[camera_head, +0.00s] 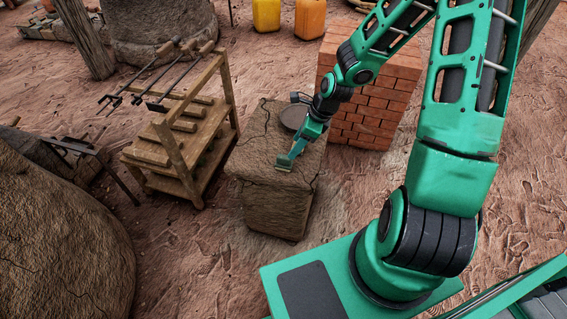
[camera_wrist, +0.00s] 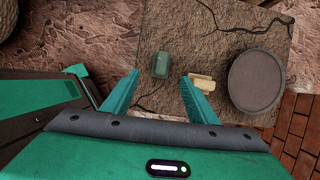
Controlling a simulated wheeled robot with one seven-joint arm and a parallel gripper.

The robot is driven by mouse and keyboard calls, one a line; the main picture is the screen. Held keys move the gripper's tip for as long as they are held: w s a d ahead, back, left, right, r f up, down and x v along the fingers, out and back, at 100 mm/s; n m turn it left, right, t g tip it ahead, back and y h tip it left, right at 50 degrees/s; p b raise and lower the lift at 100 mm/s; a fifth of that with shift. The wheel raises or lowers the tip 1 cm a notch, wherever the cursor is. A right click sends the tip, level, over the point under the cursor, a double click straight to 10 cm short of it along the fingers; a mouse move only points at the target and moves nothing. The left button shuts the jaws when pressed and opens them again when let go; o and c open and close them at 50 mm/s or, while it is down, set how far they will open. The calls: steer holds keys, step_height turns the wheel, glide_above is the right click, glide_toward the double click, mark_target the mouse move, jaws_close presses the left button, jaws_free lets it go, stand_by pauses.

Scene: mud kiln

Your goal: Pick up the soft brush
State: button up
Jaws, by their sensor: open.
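My gripper (camera_wrist: 160,76) is open over the top of a cracked stone block (camera_wrist: 215,28), with a finger on each side of the picture's middle. In the wrist view a small grey-green oblong piece (camera_wrist: 160,64) lies on the block, framed between the fingertips. A pale, wood-coloured piece (camera_wrist: 203,79) lies just right of the right fingertip, partly hidden by that finger. I cannot tell for sure which of the two is the soft brush. In the head view my gripper (camera_head: 288,160) is at the block's near top edge and hides what is under it.
A round dark disc (camera_wrist: 256,80) lies on the block's right side. A brick stack (camera_head: 383,110) stands behind the block to the right. A wooden rack (camera_head: 182,140) with metal tools stands close on its left. Yellow (camera_head: 266,15) and orange (camera_head: 310,18) cans stand far back.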

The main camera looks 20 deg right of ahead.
mark_target(285, 156)
steer(key=shift+w+x, duration=0.1)
steer(key=shift+x, duration=2.65)
steer(key=shift+w+x, duration=0.15)
steer(key=shift+x, duration=2.6)
steer(key=c, duration=1.3)
steer(key=shift+o, duration=0.2)
steer(key=shift+r, duration=0.15)
steer(key=shift+r, duration=0.4)
step_height(285, 156, up, 3)
steer(key=shift+s+a+r, duration=0.1)
steer(key=shift+a+r, duration=0.05)
steer(key=shift+r, duration=0.1)
steer(key=s+a+r, duration=0.6)
steer(key=a, duration=0.3)
steer(key=shift+a+r, duration=0.25)
steer(key=shift+a, duration=0.1)
